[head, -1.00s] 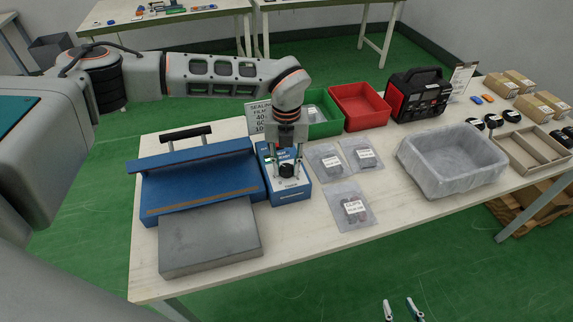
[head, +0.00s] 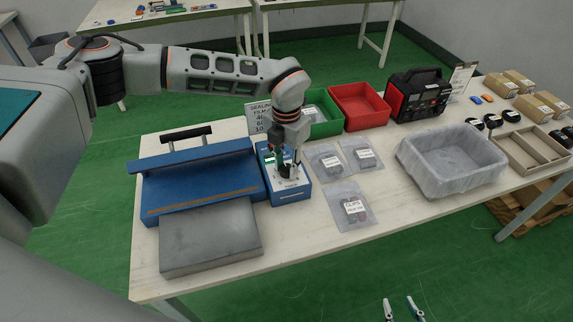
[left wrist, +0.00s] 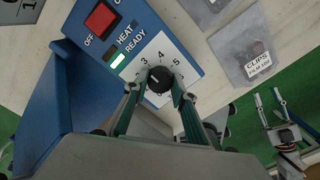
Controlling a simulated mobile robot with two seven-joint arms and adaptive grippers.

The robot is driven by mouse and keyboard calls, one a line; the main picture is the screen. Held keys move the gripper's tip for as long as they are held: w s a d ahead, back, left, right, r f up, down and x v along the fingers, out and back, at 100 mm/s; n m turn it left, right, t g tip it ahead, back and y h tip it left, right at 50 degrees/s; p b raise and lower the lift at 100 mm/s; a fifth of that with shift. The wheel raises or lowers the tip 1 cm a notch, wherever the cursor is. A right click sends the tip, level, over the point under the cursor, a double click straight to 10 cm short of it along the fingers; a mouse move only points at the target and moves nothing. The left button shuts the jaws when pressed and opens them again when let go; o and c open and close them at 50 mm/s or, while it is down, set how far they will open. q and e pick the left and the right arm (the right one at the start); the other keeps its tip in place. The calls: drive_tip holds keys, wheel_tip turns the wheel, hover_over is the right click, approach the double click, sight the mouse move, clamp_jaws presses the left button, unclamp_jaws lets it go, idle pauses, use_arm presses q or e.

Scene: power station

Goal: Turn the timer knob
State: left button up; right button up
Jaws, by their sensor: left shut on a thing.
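The timer knob (left wrist: 159,79) is a small black dial on a white plate marked with numbers, on the blue control box (left wrist: 163,38). Its pale pointer mark is on its left side in the left wrist view. My left gripper (left wrist: 155,91) is shut on the knob, one finger on each side. In the head view, my left gripper (head: 288,174) points down onto the control box (head: 290,194) and hides the knob. My right gripper (head: 401,304) is open and empty at the bottom edge, away from the box. It also shows in the left wrist view (left wrist: 275,106).
The blue sealer (head: 200,180) with a grey block (head: 209,238) stands left of the box. Bagged parts (head: 350,206) lie to the right, with a lined grey bin (head: 452,165) beyond. Green (head: 328,125) and red (head: 360,103) bins stand behind. A green READY light (left wrist: 117,61) is lit.

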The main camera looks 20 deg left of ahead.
sight(287, 168)
idle(0.5)
use_arm(q)
drive_tip(key=o, duration=1.1)
wheel_tip(287, 168, up, 12)
